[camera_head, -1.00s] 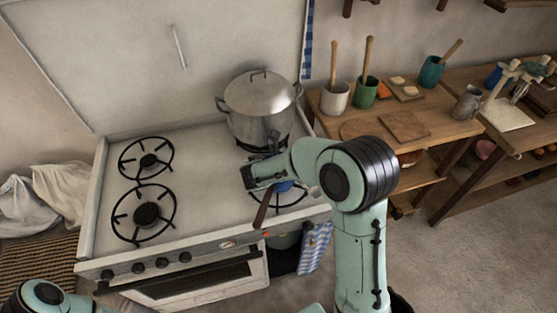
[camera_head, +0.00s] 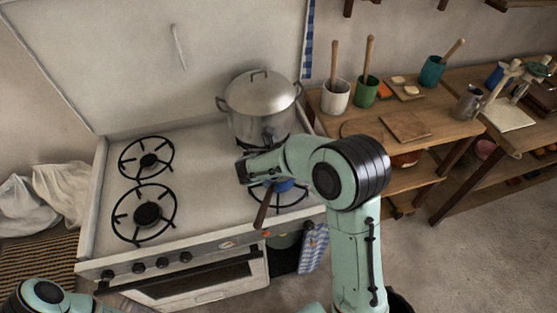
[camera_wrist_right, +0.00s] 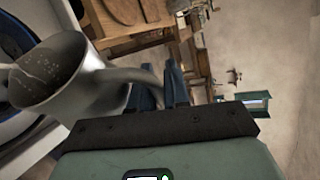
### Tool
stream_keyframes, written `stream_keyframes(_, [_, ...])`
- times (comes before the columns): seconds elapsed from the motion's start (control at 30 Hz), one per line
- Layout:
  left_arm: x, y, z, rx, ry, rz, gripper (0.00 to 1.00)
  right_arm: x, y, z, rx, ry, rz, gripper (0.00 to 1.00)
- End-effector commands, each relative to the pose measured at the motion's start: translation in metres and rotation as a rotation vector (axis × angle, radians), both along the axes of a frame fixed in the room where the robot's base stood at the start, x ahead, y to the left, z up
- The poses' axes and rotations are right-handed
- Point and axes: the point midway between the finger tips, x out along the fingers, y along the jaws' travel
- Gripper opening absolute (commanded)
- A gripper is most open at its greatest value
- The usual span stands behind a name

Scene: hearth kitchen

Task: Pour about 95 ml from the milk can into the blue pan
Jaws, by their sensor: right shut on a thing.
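My right gripper (camera_head: 246,172) is above the front right burner, over the blue pan (camera_head: 284,186), whose brown handle points toward the stove front. In the right wrist view, this gripper (camera_wrist_right: 160,88) is shut on the handle of a grey metal milk can (camera_wrist_right: 62,78). The can is tilted, its open mouth toward the left, beside the blue pan's rim (camera_wrist_right: 18,34). Light specks show inside the can; I see no clear stream. In the head view my arm hides most of the can and part of the pan. My left gripper is out of view.
A large lidded pot (camera_head: 260,102) stands on the back right burner, close behind my right gripper. The left burners (camera_head: 147,214) are bare. A wooden table (camera_head: 440,125) at right holds cups, boards and another metal jug (camera_head: 468,104).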

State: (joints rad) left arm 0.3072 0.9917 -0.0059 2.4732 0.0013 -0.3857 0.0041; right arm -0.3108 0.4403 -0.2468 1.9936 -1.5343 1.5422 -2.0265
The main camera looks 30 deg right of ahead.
Motion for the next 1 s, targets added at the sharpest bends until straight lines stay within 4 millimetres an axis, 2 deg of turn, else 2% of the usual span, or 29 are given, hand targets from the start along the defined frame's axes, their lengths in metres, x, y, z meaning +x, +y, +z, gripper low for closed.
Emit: stream_keyframes(1.0, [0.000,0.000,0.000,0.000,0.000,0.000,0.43,0.014,0.006,0.007,-0.030,0.067,0.000,0.00])
